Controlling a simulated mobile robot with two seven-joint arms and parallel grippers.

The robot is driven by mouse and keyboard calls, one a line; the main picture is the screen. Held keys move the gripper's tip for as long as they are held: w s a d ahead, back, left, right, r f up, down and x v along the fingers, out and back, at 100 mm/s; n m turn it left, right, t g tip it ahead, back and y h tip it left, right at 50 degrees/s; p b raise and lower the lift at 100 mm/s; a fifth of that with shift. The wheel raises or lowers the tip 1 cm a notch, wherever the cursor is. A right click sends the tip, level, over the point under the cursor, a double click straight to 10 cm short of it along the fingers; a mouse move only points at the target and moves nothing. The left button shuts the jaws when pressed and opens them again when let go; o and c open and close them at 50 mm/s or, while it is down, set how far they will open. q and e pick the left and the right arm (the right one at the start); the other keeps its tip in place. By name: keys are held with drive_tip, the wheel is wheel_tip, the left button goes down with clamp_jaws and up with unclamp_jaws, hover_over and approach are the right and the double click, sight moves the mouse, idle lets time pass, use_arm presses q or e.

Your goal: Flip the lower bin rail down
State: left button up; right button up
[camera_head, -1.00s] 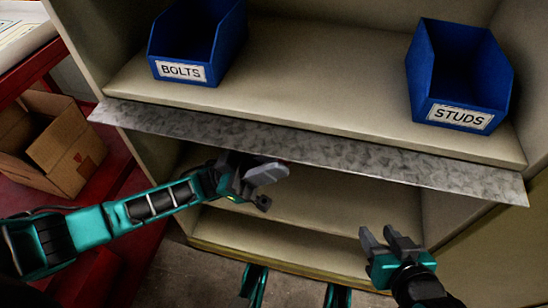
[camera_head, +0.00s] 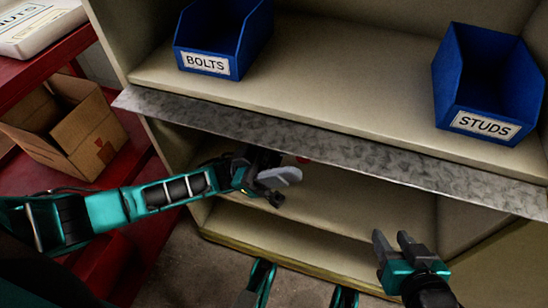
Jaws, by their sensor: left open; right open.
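The bin rail (camera_head: 310,148) is a long mottled grey metal strip along the front edge of the shelf with the blue bins. It sticks out from that edge, its left end nearer the top of the picture than its right. My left gripper (camera_head: 282,188) is open and empty, just below the rail's left half, in front of the lower shelf opening. I cannot tell whether it touches the rail. My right gripper (camera_head: 392,242) is open and empty, lower down and below the rail's right half, apart from it.
A blue BOLTS bin (camera_head: 207,65) and a blue STUDS bin (camera_head: 484,124) stand on the shelf (camera_head: 340,90) above the rail. A cardboard box (camera_head: 75,140) sits on a red rack at the left, below a white container (camera_head: 42,30). A small red spot (camera_head: 303,160) shows under the rail.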

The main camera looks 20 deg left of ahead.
use_arm(q)
drive_tip(key=s+v, duration=0.1)
drive_tip(key=v, duration=1.1)
drive_tip(key=shift+w+a, duration=0.15)
drive_tip(key=shift+w, duration=0.35)
drive_tip(key=shift+f, duration=0.15)
